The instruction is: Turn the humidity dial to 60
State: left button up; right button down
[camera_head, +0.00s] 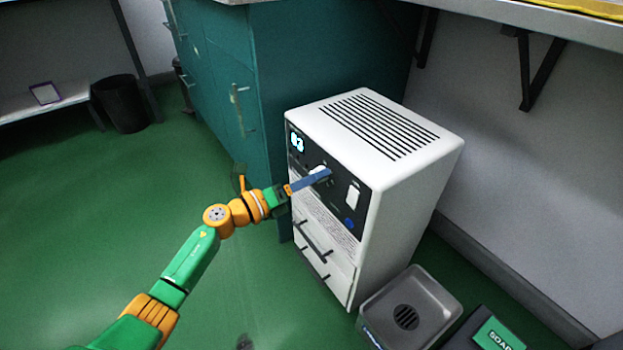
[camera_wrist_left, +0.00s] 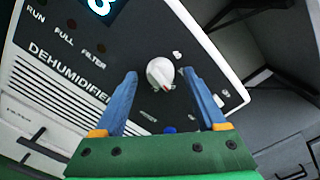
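The white dehumidifier (camera_head: 420,160) stands on the floor, with a black control panel on its front. My left gripper (camera_head: 322,175) reaches the panel. In the left wrist view its blue fingers (camera_wrist_left: 158,78) stand open on either side of the knob, with a visible gap on each side. A lit display (camera_head: 297,142) shows digits too small to read surely; the wrist view cuts it off. My right gripper is not in view.
A teal cabinet (camera_head: 290,60) stands close behind. A grey tray (camera_head: 415,300) and a dark box (camera_head: 485,335) lie at the right front.

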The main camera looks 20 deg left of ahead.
pick_arm(q)
jog(key=p+v, duration=0.1)
jog(key=v, duration=0.6)
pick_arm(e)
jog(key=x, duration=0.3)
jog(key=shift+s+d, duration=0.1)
